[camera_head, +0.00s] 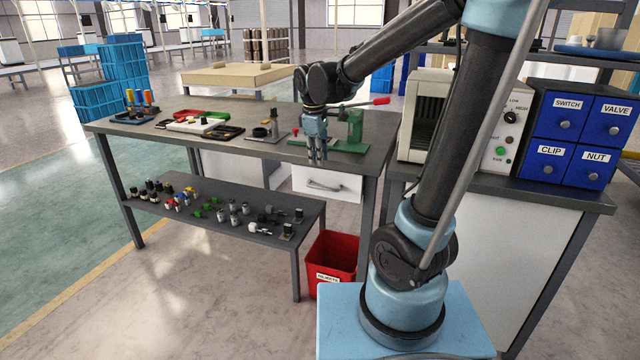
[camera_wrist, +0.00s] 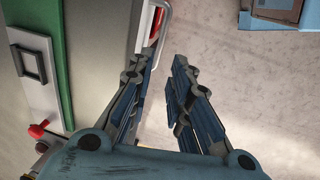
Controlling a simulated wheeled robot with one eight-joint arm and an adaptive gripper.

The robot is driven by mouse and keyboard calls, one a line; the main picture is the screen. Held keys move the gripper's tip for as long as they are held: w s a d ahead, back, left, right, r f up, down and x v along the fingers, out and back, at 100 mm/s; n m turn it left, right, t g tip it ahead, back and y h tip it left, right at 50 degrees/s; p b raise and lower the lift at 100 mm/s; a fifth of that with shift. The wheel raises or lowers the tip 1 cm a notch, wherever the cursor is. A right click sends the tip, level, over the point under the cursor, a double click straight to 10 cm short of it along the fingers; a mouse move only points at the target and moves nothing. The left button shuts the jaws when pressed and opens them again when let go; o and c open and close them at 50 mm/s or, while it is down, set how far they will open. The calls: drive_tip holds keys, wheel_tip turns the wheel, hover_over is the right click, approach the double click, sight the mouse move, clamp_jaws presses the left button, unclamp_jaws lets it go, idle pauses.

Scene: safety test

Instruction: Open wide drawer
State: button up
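The wide drawer (camera_head: 312,181) is a white front under the right end of the grey workbench, with a pale bar handle (camera_head: 325,187). It looks shut. My gripper (camera_head: 317,158) points down at the bench's front edge, above the drawer front and its handle. In the wrist view my gripper (camera_wrist: 166,62) has its two fingers apart with nothing between them. A pale bar (camera_wrist: 164,18), seemingly the handle, lies beyond the fingertips there. The left finger partly hides the drawer front.
A green press (camera_head: 354,135) with a red-ended lever stands on the bench beside my gripper. A low shelf (camera_head: 235,240) with small parts lies left. Blue labelled drawers (camera_head: 578,132) stand at right.

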sight(320, 187)
drive_tip(key=f, duration=0.3)
drive_tip(key=w+f, duration=0.1)
drive_tip(key=f, duration=0.6)
drive_tip(key=shift+w+d+f, duration=0.35)
drive_tip(key=shift+w+f, duration=0.05)
clamp_jaws()
